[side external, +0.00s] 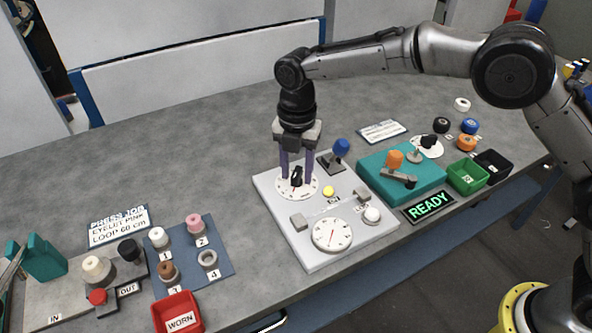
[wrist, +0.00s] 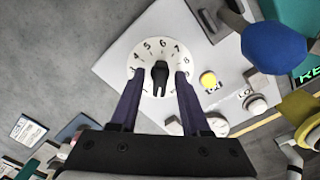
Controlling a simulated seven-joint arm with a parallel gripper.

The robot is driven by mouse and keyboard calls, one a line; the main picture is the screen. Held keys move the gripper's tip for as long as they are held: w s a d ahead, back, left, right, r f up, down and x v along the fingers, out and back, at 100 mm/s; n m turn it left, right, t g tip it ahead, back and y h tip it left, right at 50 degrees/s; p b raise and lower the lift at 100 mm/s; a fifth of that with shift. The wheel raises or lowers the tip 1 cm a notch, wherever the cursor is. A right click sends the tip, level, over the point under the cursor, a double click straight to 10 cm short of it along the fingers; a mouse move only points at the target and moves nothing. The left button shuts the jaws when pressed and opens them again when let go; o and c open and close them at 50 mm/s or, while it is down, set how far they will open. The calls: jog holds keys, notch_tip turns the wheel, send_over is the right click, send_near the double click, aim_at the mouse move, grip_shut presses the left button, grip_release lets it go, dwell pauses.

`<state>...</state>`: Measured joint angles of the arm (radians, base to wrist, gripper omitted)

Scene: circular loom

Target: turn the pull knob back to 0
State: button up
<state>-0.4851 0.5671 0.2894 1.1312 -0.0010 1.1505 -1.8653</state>
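The black pull knob (side external: 297,175) stands on a round white numbered dial (side external: 310,190) on the light grey panel (side external: 345,250). In the wrist view the knob (wrist: 160,76) is upright at the middle of the dial (wrist: 153,50), with 4 to 8 readable along the far rim. The rest of the scale is hidden by my fingers or too small to read, and I cannot tell which number the knob points to. My gripper (side external: 296,178) points down over the dial. Its two purple fingers (wrist: 160,74) are open, one each side of the knob, with gaps showing.
A blue-topped lever (side external: 341,148) stands close behind and right of my gripper. A yellow button (side external: 328,191), a gauge (side external: 332,234) and a white knob (side external: 371,215) share the panel. A teal box (side external: 425,185) stands to the right; a READY display (side external: 429,205) is lit.

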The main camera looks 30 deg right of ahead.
aim_at(297, 171)
jog(key=shift+r, duration=3.45)
